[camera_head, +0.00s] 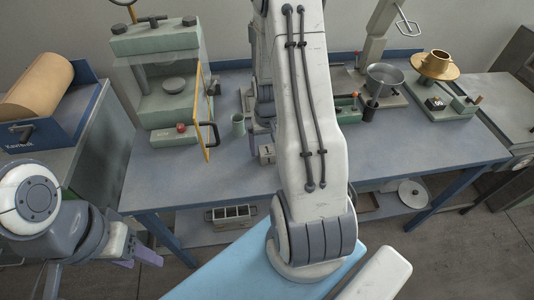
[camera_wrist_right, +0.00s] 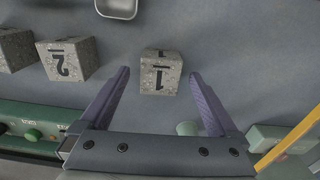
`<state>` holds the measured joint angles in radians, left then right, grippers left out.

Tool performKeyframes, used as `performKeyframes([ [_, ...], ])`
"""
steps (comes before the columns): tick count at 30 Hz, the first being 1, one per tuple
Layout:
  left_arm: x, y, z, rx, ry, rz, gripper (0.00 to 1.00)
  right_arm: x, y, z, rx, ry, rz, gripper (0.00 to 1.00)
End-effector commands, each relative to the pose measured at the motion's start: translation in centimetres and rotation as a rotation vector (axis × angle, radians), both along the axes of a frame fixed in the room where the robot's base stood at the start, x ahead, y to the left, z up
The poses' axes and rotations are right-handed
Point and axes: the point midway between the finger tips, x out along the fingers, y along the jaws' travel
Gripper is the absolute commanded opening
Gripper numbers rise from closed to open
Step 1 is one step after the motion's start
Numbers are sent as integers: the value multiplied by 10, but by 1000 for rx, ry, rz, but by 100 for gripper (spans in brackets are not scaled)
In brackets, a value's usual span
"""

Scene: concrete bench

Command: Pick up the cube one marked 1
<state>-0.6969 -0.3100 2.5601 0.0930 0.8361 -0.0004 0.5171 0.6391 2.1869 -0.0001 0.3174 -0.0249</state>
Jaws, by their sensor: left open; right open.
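The cube marked 1 (camera_wrist_right: 161,79) is a speckled grey block on the bench, its black 1 showing upside down in the right wrist view. In the head view it (camera_head: 267,154) sits just left of my large white arm link. My right gripper (camera_wrist_right: 160,72) is open and empty, with one purple finger to each side of the cube in the picture; its height above the cube is hard to judge. In the head view my arm largely hides this gripper. My left gripper (camera_head: 102,264) is open at the lower left, away from the bench.
A cube marked 2 (camera_wrist_right: 66,60) and another grey block (camera_wrist_right: 15,49) lie to the left in the wrist view. A green press (camera_head: 160,75) with an open yellow-framed door (camera_head: 199,110) and a green cup (camera_head: 238,124) stand nearby. The bench's right front is clear.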

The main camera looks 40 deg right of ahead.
Motion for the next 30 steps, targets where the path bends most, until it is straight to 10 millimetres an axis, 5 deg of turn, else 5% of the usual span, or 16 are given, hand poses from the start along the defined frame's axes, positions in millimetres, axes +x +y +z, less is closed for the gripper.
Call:
performKeyframes([
  [12, 0, 0, 1, 0, 0, 0, 50, 1, 0, -19, -1, -2, 0, 96],
  [20, 0, 0, 1, 0, 0, 0, 50, 1, 0, -19, -1, -2, 0, 0],
  [30, 0, 0, 1, 0, 0, 0, 50, 1, 0, -16, -2, -4, 0, 0],
])
